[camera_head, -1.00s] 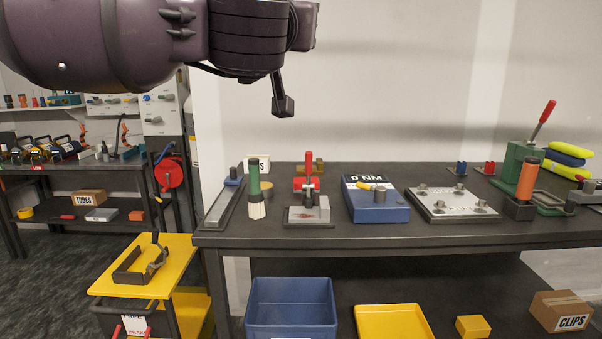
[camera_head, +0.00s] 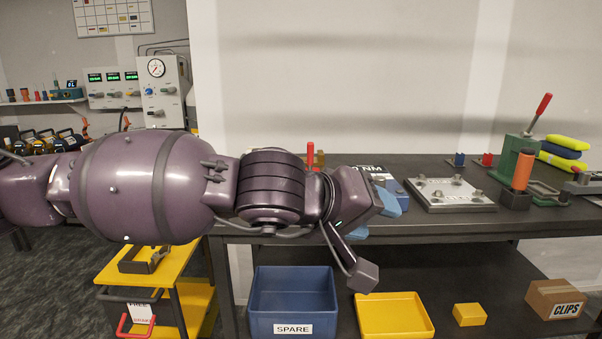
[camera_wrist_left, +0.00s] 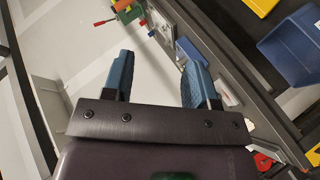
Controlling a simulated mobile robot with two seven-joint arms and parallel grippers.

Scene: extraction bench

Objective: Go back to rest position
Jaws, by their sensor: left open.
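My left arm comes in from the left across the middle of the head view, in front of the bench. My left gripper (camera_head: 378,213) has blue fingers and shows at the bench's front edge, partly hidden behind my wrist. In the left wrist view the gripper (camera_wrist_left: 157,66) has its two blue fingers spread apart, with nothing between them. My right gripper is in neither view.
The dark bench (camera_head: 455,226) carries a grey plate (camera_head: 450,194), an orange-handled tool (camera_head: 522,172) and a green lever press (camera_head: 508,160). My arm hides its left part. Below are a blue SPARE bin (camera_head: 292,300), a yellow tray (camera_head: 394,335) and a CLIPS box (camera_head: 556,299).

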